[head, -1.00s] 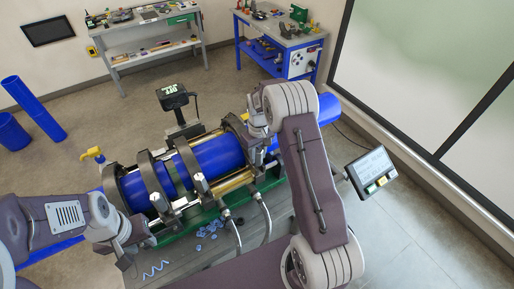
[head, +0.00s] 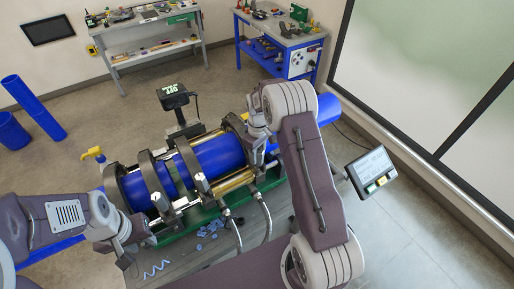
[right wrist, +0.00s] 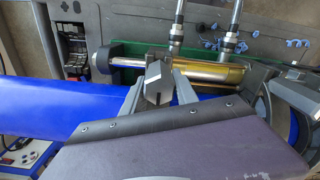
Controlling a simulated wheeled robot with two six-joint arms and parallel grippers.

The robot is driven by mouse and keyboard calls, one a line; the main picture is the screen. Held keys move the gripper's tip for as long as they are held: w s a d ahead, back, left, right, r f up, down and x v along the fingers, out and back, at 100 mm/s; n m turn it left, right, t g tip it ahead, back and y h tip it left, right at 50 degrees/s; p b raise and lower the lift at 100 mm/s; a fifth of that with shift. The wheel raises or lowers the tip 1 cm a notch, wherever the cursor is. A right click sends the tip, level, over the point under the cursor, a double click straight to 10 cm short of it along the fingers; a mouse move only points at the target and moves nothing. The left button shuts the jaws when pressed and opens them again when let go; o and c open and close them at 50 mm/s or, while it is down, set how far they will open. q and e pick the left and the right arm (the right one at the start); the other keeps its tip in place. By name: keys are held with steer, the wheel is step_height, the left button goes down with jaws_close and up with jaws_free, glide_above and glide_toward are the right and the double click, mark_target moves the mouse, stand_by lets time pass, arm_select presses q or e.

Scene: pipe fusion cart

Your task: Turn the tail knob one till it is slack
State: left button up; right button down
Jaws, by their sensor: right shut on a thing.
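In the right wrist view, a grey angular metal knob (right wrist: 157,84) sits between the two fingers of my right gripper (right wrist: 158,94), which is shut on it. I take this to be tail knob one; no label shows. It is beside the blue pipe (right wrist: 60,106) and the fusion clamps. In the head view, my right gripper (head: 262,145) is at the far end of the clamp row, and the arm hides most of the knob there. My left gripper (head: 128,256) hangs low at the near left end of the machine, apart from the knob. Its jaw opening is unclear.
The clamp frame (head: 150,178) holds the blue pipe (head: 218,154). Hoses (head: 266,214) rise beside it. A control screen (head: 370,170) stands at right, and a display (head: 172,96) stands behind. Blue shavings (head: 207,231) lie on the cart. Two benches stand at the back wall.

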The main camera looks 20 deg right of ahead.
mark_target(259, 149)
steer(key=shift+s+n, duration=0.1)
steer(key=shift+n, duration=1.4)
steer(key=c, duration=0.8)
jaws_free()
steer(key=o, duration=0.8)
steer(key=shift+s+d, duration=0.1)
steer(key=shift+d, duration=0.25)
steer(key=shift+a+r, duration=0.1)
steer(key=shift+a, duration=0.1)
step_height(259, 149, up, 6)
steer(key=p, duration=0.5)
